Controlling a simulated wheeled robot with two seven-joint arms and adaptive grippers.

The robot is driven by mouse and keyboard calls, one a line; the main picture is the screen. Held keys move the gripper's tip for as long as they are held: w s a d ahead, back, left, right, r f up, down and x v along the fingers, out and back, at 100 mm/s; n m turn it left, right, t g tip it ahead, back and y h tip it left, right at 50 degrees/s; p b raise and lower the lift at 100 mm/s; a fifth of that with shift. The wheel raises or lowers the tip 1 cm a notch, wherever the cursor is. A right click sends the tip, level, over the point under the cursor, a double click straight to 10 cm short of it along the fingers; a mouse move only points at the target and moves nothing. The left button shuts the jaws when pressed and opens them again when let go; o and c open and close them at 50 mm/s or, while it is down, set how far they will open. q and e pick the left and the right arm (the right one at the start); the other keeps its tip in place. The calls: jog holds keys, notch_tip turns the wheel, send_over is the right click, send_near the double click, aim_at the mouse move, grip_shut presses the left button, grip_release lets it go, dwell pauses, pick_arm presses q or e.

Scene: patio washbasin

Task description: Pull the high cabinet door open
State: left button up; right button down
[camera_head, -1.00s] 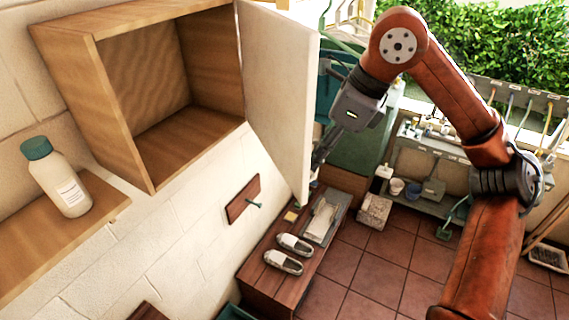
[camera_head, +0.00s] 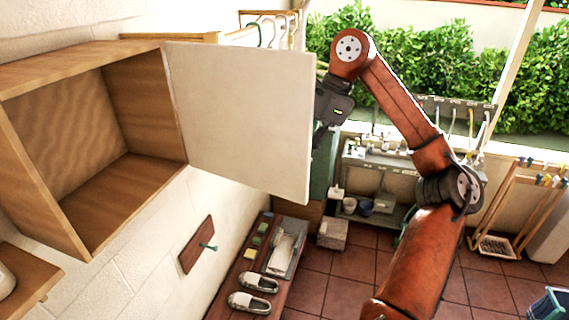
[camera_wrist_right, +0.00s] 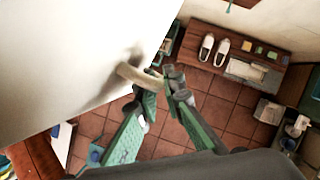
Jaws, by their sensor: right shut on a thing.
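The high cabinet (camera_head: 88,220) is a wooden box on the wall at the left of the head view, and its inside looks empty. Its pale door (camera_head: 240,115) stands wide open, jutting out from the cabinet's right side. The door's outer face (camera_wrist_right: 70,50) fills the upper left of the wrist view, with a pale curved handle (camera_wrist_right: 138,75) on it. My right gripper (camera_wrist_right: 162,84) is shut on the handle. In the head view my right gripper (camera_head: 322,135) is at the door's free edge, its fingertips hidden behind the door. My left gripper is not in view.
A wooden bench (camera_head: 225,305) with white shoes (camera_head: 255,290) stands low by the wall. A shelf (camera_head: 25,285) is at the lower left. A hanging rail with hangers (camera_head: 275,25) is behind the door. The tiled floor (camera_head: 340,285) below is clear.

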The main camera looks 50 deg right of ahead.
jog(key=shift+w, duration=0.1)
dwell(0.3)
jog(key=c, duration=2)
grip_release()
jog(key=shift+c, duration=0.2)
